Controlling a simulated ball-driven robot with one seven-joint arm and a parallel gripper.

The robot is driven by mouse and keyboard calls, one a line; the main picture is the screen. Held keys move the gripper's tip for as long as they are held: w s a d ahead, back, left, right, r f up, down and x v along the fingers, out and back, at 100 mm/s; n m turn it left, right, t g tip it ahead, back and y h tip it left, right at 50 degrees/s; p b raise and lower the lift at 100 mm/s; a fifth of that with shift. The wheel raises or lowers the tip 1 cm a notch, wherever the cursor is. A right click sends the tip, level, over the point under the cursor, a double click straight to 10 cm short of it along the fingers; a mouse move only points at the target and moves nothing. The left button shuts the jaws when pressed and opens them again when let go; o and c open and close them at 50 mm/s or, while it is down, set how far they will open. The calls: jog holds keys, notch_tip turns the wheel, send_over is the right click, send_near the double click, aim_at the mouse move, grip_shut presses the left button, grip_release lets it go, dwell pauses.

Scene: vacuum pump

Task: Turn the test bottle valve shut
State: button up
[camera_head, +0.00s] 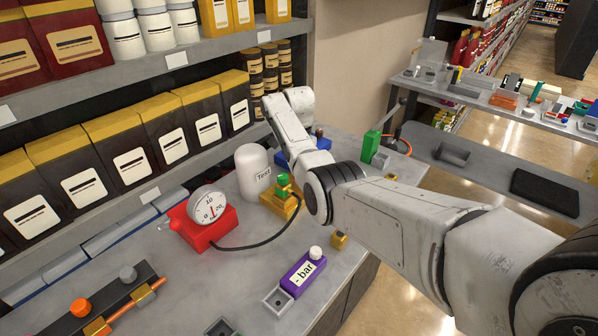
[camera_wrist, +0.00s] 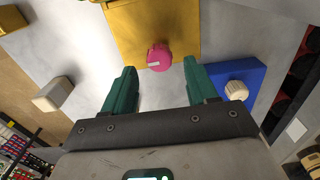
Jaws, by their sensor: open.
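My gripper (camera_wrist: 162,78) is open, with two teal fingers apart and nothing held. The knob lies just beyond the fingertips, between their lines.
A red gauge (camera_head: 208,217) with a black hose stands left of the yellow block. A purple "bar" box (camera_head: 302,273) is nearer. A blue block (camera_wrist: 237,72) with a cream knob (camera_wrist: 236,90) lies right of my fingers. A shelf of bags (camera_head: 140,150) bounds the counter behind.

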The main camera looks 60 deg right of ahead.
notch_tip(320, 180, up, 8)
jog(key=shift+f+b, duration=0.25)
jog(key=shift+b, duration=0.1)
jog(key=shift+s, duration=0.1)
dwell(0.4)
